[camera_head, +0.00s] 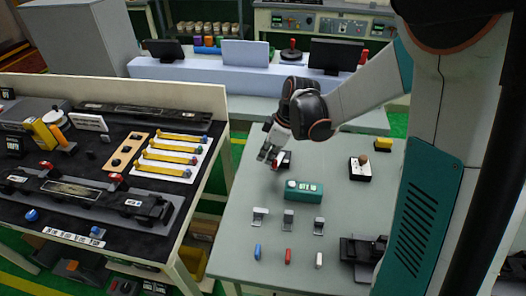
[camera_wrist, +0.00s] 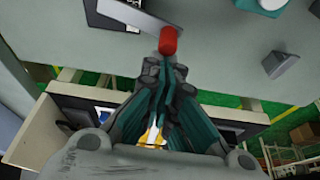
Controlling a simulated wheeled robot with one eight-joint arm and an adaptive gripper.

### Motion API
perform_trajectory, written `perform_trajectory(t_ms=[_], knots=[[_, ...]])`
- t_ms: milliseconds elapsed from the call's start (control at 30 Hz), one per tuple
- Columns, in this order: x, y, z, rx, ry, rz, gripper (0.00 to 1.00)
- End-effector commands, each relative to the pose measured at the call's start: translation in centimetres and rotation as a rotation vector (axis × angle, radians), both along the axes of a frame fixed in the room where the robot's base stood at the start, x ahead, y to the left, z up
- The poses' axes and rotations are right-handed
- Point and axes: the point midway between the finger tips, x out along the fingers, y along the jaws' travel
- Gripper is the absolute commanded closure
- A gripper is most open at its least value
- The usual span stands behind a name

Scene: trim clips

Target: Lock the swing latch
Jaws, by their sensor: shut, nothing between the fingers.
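The swing latch (camera_wrist: 118,14) is at the top of the wrist view, with a dark base, a pale grey arm and a red cylindrical knob (camera_wrist: 168,41) at the arm's end. In the head view the latch (camera_head: 285,158) is on the grey table, partly hidden behind my gripper (camera_head: 268,156). My gripper (camera_wrist: 164,68) is shut and empty. Its fingertips are right beside the red knob in the wrist view; I cannot tell whether they touch it. The latch's catch is not clearly visible.
A teal box (camera_head: 304,191) with a display stands close to the latch. A box with a brown knob (camera_head: 361,169) is to the right. Small metal brackets (camera_head: 289,218) and coloured pieces (camera_head: 288,256) lie nearer the front. A black fixture (camera_head: 362,250) occupies the front right.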

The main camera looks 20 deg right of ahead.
Motion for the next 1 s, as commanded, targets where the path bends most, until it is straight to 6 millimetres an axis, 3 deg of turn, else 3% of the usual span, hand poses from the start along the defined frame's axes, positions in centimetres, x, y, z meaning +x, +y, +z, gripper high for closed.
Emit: perform_trajectory(t_ms=[200,1000], knots=[[-0.8,-0.6,0.0,0.0,0.001,0.139,1.0],[-1.5,-1.2,0.0,-0.001,0.0,0.13,1.0]])
